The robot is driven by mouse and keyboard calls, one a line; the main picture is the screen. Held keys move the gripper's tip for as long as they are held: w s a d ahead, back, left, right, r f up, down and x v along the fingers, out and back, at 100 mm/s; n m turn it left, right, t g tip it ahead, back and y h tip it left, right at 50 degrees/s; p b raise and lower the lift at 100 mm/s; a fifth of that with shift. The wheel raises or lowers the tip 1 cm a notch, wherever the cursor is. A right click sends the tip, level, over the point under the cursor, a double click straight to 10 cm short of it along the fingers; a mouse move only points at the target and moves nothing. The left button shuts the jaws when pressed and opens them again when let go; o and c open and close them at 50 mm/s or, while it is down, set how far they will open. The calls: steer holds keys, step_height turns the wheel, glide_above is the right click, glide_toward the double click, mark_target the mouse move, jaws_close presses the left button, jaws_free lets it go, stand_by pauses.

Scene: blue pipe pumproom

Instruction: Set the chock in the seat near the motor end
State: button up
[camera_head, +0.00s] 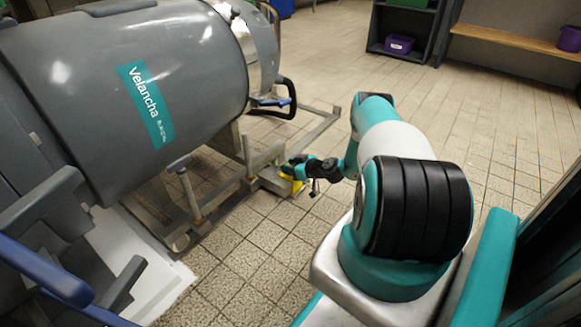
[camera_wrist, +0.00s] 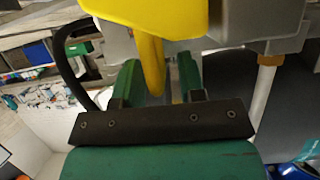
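The yellow chock (camera_wrist: 150,12) fills the top middle of the wrist view, with a narrow yellow stem (camera_wrist: 152,62) reaching down from it. In the head view a small patch of yellow (camera_head: 297,186) shows beside my gripper (camera_head: 287,170), low at the machine's frame. My gripper's green fingers (camera_wrist: 157,68) stand on either side of the stem. A gap shows between the stem and the right finger, so it looks open around the stem. Grey metal (camera_wrist: 262,22) lies on both sides of the chock. The chock's far side and its contact with the seat are hidden.
The large grey Velancha machine (camera_head: 130,85) stands at the left on a metal frame (camera_head: 250,160). A black-and-blue handle (camera_head: 290,97) juts out above the frame. Tiled floor (camera_head: 470,110) lies open at the right. A dark shelf (camera_head: 405,28) and a bench (camera_head: 515,40) stand behind.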

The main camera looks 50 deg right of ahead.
steer(key=shift+r, duration=0.25)
steer(key=a+p+v, duration=0.1)
steer(key=p+v, duration=0.5)
steer(key=v, duration=0.6)
steer(key=shift+d+p, duration=0.4)
steer(key=shift+d, duration=0.05)
